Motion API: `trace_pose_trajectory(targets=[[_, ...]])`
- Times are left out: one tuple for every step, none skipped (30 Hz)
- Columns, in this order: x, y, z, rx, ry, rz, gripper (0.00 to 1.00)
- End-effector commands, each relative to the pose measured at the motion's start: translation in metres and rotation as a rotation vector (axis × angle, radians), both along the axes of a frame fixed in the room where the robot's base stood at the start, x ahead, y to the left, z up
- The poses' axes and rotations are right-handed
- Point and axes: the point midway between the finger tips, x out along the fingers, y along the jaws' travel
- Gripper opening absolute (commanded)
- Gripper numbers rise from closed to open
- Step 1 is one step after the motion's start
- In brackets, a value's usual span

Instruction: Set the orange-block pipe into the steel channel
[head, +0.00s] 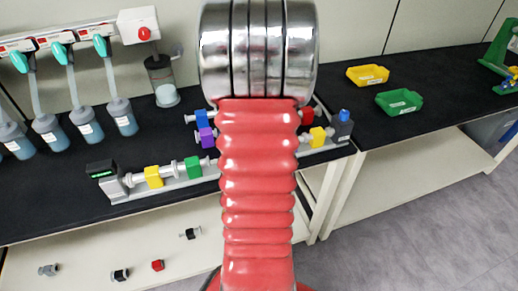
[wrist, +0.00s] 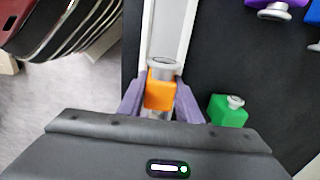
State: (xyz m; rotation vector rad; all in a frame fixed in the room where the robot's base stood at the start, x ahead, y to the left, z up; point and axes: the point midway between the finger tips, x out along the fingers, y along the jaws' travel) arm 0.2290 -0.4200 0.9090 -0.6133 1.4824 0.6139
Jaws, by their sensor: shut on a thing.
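The orange-block pipe (wrist: 160,95) is between the two purple-grey fingers of my gripper (wrist: 160,103) in the wrist view, which are shut on it. Its round pale flange (wrist: 164,64) points up the picture. The steel channel (wrist: 171,25) runs up the picture behind and beyond the flange; I cannot tell whether the pipe touches it. In the head view the channel (head: 180,186) runs along the bench front, its middle hidden by my red arm. My gripper and the orange block are hidden there too.
A yellow-block pipe (head: 153,177) and a green-block pipe (head: 193,167) sit on the channel's left part. Purple (head: 207,138), blue (head: 203,118), red (head: 306,115) and yellow (head: 318,137) blocks are nearby. Yellow (head: 367,75) and green (head: 399,101) trays stand on the right bench.

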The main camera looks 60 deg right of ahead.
Motion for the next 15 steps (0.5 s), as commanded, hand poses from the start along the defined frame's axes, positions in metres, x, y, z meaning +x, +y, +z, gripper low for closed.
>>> trace_pose_trajectory(targets=[[-0.0001, -0.0004, 0.0003, -0.001, -0.001, 0.0, 0.02], [-0.0001, -0.0004, 0.0003, -0.001, -0.001, 0.0, 0.02], [-0.0004, -0.0006, 0.0003, -0.001, -0.001, 0.0, 0.02], [-0.0005, -0.0008, 0.0003, -0.001, -0.001, 0.0, 0.02], [-0.0007, -0.001, 0.0004, -0.001, -0.001, 0.0, 0.02], [-0.001, -0.0011, 0.0003, -0.001, -0.001, 0.0, 0.02], [-0.0011, -0.0013, 0.0004, -0.001, -0.001, 0.0, 0.02], [-0.0013, -0.0015, 0.0004, -0.001, -0.001, 0.0, 0.02], [-0.0016, -0.0016, 0.0004, -0.001, -0.001, 0.0, 0.02], [-0.0018, -0.0018, 0.0004, -0.001, -0.001, 0.0, 0.02], [-0.0019, -0.0019, 0.0004, -0.001, -0.001, 0.0, 0.02], [-0.0022, -0.0022, 0.0004, -0.001, -0.001, 0.0, 0.02], [-0.0024, -0.0023, 0.0004, -0.001, -0.001, 0.0, 0.02], [-0.0026, -0.0025, 0.0004, -0.001, -0.001, 0.0, 0.02], [-0.0028, -0.0027, 0.0004, -0.001, -0.001, 0.0, 0.02]])
